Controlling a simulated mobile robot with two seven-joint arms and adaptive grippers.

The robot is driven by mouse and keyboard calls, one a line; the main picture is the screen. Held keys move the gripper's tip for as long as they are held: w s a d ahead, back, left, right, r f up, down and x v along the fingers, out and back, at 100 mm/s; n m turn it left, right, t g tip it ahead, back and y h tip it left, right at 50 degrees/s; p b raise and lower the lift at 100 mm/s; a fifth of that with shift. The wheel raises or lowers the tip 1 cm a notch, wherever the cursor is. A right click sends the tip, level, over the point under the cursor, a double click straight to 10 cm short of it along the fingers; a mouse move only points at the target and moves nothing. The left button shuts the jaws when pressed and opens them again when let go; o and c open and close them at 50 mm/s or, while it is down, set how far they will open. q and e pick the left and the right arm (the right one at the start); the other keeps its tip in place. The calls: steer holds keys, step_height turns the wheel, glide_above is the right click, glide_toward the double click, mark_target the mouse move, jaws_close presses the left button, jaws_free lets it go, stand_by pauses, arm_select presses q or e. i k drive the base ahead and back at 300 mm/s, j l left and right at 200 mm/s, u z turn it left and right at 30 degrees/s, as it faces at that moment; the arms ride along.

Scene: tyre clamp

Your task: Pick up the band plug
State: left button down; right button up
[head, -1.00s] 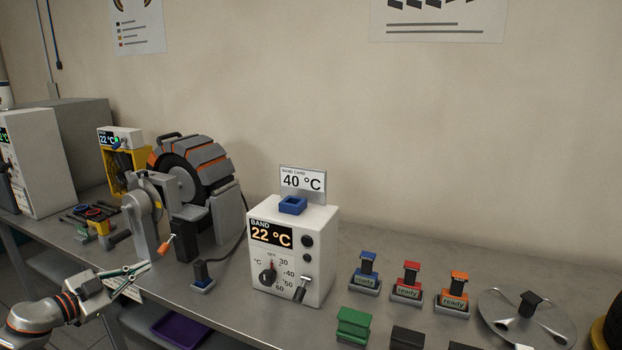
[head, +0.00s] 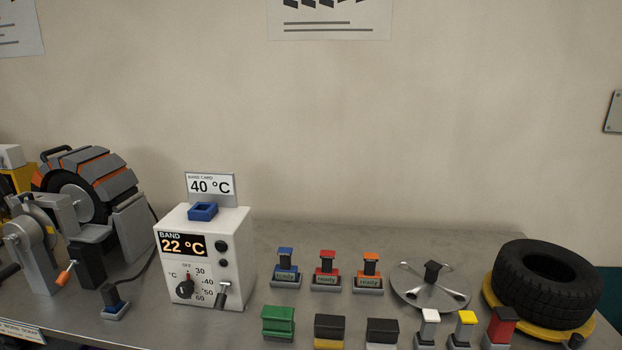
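Neither of my grippers is in view.
An orange-handled crank (head: 65,275) stands left of the plug. Blue, red and orange "ready" holders (head: 326,272), green and black blocks (head: 278,322), a metal disc (head: 405,286) and a tyre (head: 545,282) fill the right. Bare bench (head: 150,325) lies around the plug.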

mark_target(110, 294)
steer(key=u, duration=1.3)
steer(key=z, duration=0.4)
steer(key=j+z, duration=0.2)
steer(key=z, duration=0.15)
steer(key=i+j+z, duration=0.1)
steer(key=j+z, duration=0.4)
steer(key=z, duration=0.15)
steer(key=j+z, duration=0.25)
steer(key=j, duration=0.2)
steer(key=k+j+z, duration=0.2)
steer(key=j, duration=0.75)
steer(key=k+j+z, duration=0.15)
steer(key=j, duration=0.35)
steer(key=i, duration=0.05)
